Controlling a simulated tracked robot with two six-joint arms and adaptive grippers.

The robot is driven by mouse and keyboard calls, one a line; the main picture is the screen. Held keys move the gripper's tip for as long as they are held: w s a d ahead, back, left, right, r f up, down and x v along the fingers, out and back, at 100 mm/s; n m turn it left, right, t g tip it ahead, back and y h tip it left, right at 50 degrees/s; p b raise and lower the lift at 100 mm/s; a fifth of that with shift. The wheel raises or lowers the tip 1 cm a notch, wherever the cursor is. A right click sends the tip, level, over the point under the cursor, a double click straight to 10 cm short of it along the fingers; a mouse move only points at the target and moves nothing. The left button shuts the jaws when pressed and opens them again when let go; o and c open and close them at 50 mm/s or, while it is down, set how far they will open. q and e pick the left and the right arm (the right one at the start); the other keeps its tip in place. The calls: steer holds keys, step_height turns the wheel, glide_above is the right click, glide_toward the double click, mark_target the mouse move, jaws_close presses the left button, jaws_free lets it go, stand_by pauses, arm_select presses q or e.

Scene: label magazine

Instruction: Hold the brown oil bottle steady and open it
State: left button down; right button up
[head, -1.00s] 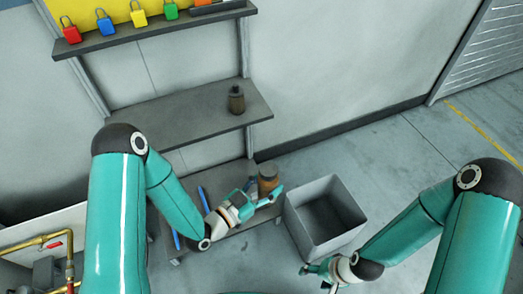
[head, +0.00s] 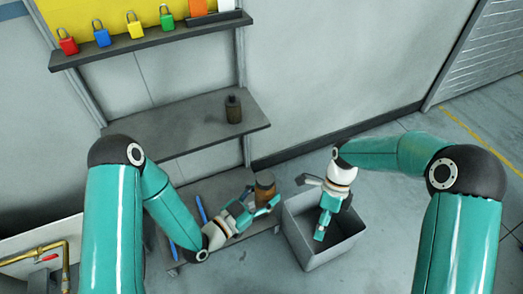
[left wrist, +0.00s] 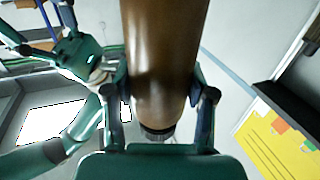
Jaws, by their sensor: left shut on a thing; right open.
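The brown bottle (head: 265,193) with a dark cap is at the right end of the lower shelf in the head view; I cannot tell whether it rests there or is held just above. My left gripper (head: 261,203) is shut on its body. In the left wrist view the glossy brown bottle (left wrist: 163,60) fills the space between the fingers, with its ribbed dark cap (left wrist: 158,133) visible. My right gripper (head: 314,208) is open and empty above the grey bin, to the right of the bottle. It also shows in the left wrist view (left wrist: 45,30).
The grey bin (head: 296,238) stands on the floor right of the lower shelf. A second dark bottle (head: 233,109) stands on the middle shelf (head: 190,130). Blue rods (head: 201,208) lie on the lower shelf. Coloured padlocks (head: 134,27) line the top shelf.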

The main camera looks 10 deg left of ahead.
steer(key=w+a+r+m+t+h, duration=0.1)
steer(key=w+a+r, duration=0.2)
steer(key=w+r, duration=0.35)
step_height(320, 180, up, 15)
steer(key=n+t, duration=0.2)
steer(key=t, duration=0.2)
glide_above(261, 175)
steer(key=shift+w+d, duration=0.15)
steer(key=shift+d, duration=0.1)
steer(key=shift+a, duration=0.2)
steer(key=shift+f, duration=3.9)
steer(key=shift+c, duration=0.3)
